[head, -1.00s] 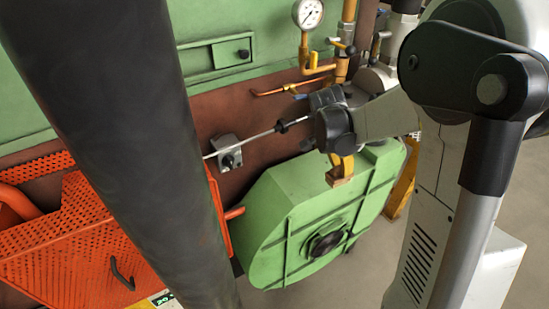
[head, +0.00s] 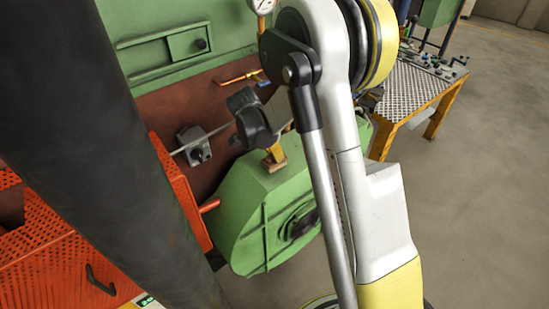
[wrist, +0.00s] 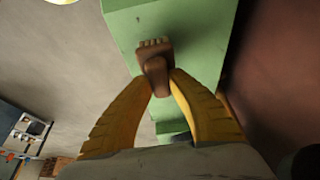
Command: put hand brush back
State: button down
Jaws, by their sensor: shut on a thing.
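The hand brush (wrist: 154,62) is a brown wooden block with pale bristles at its far end. In the wrist view my gripper (wrist: 158,82) is shut on its narrow end with both yellow fingers. In the head view my gripper (head: 275,152) points down, and the brush (head: 273,164) shows small beneath it, over the green housing (head: 250,205). Green surface lies behind the brush in the wrist view; I cannot tell whether they touch. My arm hides part of the housing's right side.
A workbench (head: 412,92) with a metal plate top and small items stands at the right. An orange perforated guard (head: 60,245) is at lower left. A thin rod runs to a grey bracket (head: 195,145) on the brown wall. The floor (head: 480,190) at the right is clear.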

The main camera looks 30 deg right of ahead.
jog(key=shift+f, duration=1.15)
jog(key=c, duration=1.3)
grip_release()
jog(key=shift+f, duration=0.1)
jog(key=w+v, duration=0.1)
jog(key=v, duration=1.1)
jog(key=s+a+r+n+t+y, duration=0.2)
jog(key=s+a+r+n+t, duration=0.1)
jog(key=s+r+n, duration=0.55)
jog(key=s+a+r+n+t+y, duration=0.1)
jog(key=s+a+n, duration=0.1)
jog(key=s, duration=0.5)
jog(key=s+a+n+t+y, duration=0.1)
jog(key=s+a+n+t, duration=0.1)
jog(key=s+n, duration=0.3)
jog(key=shift+s+a+r+p, duration=0.15)
jog(key=shift+s+r+p, duration=0.25)
jog(key=shift+s, duration=0.8)
